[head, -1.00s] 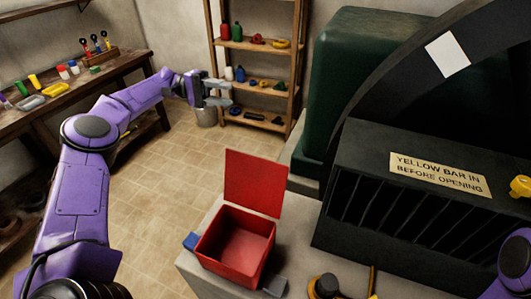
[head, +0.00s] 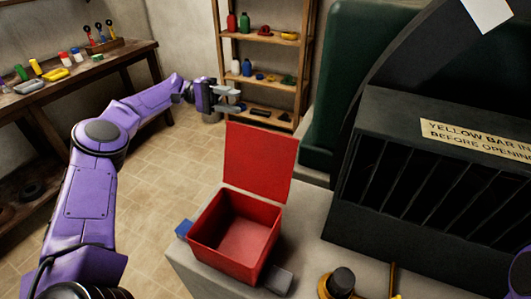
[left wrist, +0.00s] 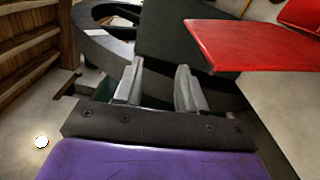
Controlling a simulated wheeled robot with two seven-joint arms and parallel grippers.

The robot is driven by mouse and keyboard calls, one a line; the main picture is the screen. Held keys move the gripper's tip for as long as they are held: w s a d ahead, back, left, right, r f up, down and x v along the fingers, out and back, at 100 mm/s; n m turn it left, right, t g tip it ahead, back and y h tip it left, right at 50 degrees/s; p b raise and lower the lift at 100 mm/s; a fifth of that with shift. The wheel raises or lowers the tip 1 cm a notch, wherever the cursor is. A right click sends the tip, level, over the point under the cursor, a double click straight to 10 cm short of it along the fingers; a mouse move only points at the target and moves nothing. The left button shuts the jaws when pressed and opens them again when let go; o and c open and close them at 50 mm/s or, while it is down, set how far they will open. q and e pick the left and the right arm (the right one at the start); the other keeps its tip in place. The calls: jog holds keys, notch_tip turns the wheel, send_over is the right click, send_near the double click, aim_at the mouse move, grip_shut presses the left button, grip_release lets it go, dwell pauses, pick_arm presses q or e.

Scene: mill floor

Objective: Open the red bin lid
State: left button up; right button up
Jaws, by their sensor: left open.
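The red bin (head: 236,230) stands on a grey surface, open at the top, and its inside looks empty. Its red lid (head: 258,163) stands up at the back edge, clear of the opening. My left gripper (head: 238,101) is open and empty, above and behind the lid's top left corner in the head view, apart from it. In the left wrist view the open fingers (left wrist: 158,90) have nothing between them, and the lid (left wrist: 265,45) lies to their right. My right gripper is out of view.
A black machine (head: 430,190) with a slotted front and a sign stands right of the bin. A blue block (head: 184,229) and a grey block (head: 279,280) flank the bin. A yellow-and-black knob (head: 340,283) is in front. Open tiled floor lies left.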

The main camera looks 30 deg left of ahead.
pick_arm(q)
jog(key=b, duration=0.6)
send_near(265, 136)
jog(key=w+a+f, duration=0.2)
jog(key=w+f, duration=0.1)
jog(key=w, duration=0.1)
jog(key=shift+d, duration=0.1)
jog(key=d+p, duration=0.1)
jog(key=d, duration=0.3)
jog(key=d+p, duration=0.1)
jog(key=d, duration=0.4)
jog(key=shift+w+d+r, duration=0.1)
jog(key=shift+w+d, duration=0.1)
jog(key=shift+d, duration=0.35)
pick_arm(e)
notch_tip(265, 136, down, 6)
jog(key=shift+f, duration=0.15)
pick_arm(q)
grip_shut()
